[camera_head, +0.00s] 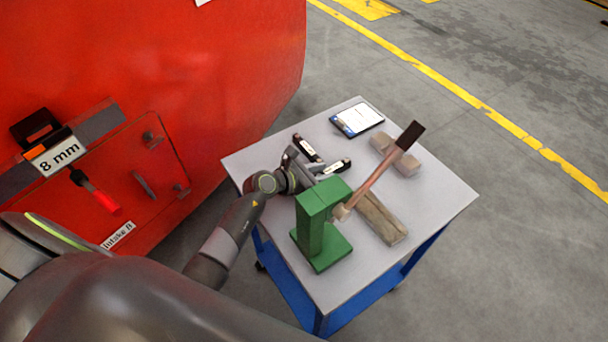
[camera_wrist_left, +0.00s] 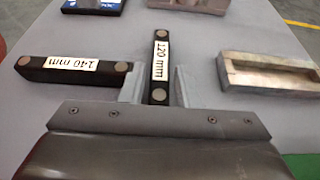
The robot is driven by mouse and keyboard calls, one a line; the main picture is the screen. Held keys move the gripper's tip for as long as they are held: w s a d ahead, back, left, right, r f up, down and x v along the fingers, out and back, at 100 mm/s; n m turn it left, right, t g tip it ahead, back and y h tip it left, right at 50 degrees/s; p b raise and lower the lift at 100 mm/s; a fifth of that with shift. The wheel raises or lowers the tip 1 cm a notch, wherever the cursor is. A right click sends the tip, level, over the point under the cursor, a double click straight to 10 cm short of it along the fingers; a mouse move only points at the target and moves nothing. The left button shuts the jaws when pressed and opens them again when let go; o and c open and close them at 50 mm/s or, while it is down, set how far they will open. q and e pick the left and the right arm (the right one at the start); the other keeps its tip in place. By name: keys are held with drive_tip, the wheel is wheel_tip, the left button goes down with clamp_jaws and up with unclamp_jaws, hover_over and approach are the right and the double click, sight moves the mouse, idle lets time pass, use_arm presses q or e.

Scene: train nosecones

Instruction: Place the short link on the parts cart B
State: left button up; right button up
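The short link (camera_head: 336,167), a black bar with a white label reading 120 mm, is at the cart's left part. In the left wrist view the 120 mm link (camera_wrist_left: 159,65) lies between the fingers of my left gripper (camera_wrist_left: 160,87), with narrow gaps on both sides, so the gripper looks open around it. My left gripper (camera_head: 302,172) reaches in low over the cart in the head view. A longer black link (camera_wrist_left: 70,68) labelled 140 mm lies left of it, and it also shows in the head view (camera_head: 308,148). My right gripper is not in view.
The blue-framed cart (camera_head: 440,195) has a grey top. On it are a tablet (camera_head: 357,118), two wooden blocks (camera_head: 404,163) (camera_head: 381,218), a green stand (camera_head: 318,228) and a hammer-like tool (camera_head: 378,178) leaning by it. A red train nose (camera_head: 220,60) stands left.

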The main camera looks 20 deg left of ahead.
use_arm(q)
drive_tip(key=b+v, duration=0.1)
drive_tip(key=v, duration=0.9)
drive_tip(key=shift+f, duration=0.1)
drive_tip(key=shift+v, duration=0.8)
drive_tip(key=shift+d, duration=0.1)
